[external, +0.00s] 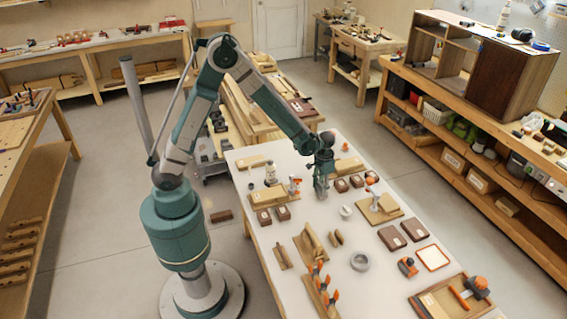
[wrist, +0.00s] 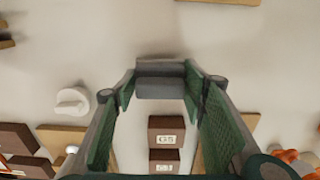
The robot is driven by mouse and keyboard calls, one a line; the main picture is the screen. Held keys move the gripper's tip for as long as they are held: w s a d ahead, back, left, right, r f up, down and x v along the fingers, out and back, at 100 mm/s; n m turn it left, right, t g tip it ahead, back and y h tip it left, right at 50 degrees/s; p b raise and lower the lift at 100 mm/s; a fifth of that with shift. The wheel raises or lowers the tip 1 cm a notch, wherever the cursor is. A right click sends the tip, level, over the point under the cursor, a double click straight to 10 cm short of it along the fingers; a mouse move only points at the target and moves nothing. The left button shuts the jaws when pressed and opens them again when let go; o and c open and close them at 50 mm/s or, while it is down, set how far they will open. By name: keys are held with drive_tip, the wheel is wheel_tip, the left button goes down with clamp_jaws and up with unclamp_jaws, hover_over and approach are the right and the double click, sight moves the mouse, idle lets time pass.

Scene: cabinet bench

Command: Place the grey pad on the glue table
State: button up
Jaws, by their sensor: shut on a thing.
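My gripper (external: 322,195) hangs fingers down over the white-topped table (external: 375,294), which seems to be the glue table. In the wrist view its two green fingers close on the grey pad (wrist: 160,85), a small dark grey block held between the fingertips. The pale table top (wrist: 90,38) lies beneath. I cannot tell how far the pad is above the top. In the external view the pad is too small or hidden to make out.
Brown blocks, one marked G5 (wrist: 166,130), lie near the gripper. A small white round piece (wrist: 72,100) is to the left. A grey ring (external: 360,261), orange clamps (external: 320,282) and an orange frame (external: 432,257) stand on the table. Bare patches lie between.

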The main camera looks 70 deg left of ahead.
sight(322, 185)
drive_tip(key=shift+f, duration=0.75)
drive_tip(key=shift+f, duration=0.1)
drive_tip(key=o, duration=0.9)
wheel_tip(322, 185, up, 12)
drive_tip(key=shift+r+p, duration=0.15)
drive_tip(key=shift+p, duration=0.6)
